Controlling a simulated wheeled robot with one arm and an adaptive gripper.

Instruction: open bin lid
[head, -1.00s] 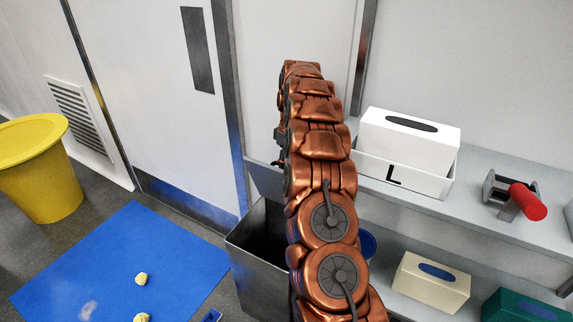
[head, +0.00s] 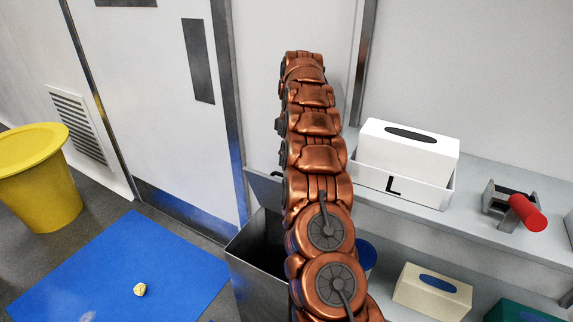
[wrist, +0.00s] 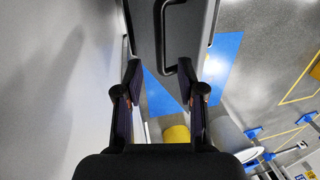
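The grey metal bin (head: 258,279) stands left of my arm in the head view, with its dark inside partly showing. A grey panel (head: 263,188) rises behind its opening; it looks like the lid, but my arm covers much of it. In the wrist view a flat grey panel (wrist: 143,30), likely the lid, carries a black U-shaped handle (wrist: 187,40). My gripper (wrist: 160,72) is open, its two dark fingers apart. The handle's near end lies close to the right fingertip; I cannot tell whether they touch. The head view hides my gripper.
A grey shelf (head: 480,225) on the right bears a white tray (head: 400,190) marked L with a tissue box (head: 408,150), and a red-handled tool (head: 527,212). A yellow bin (head: 40,185) and blue mat (head: 100,265) lie left.

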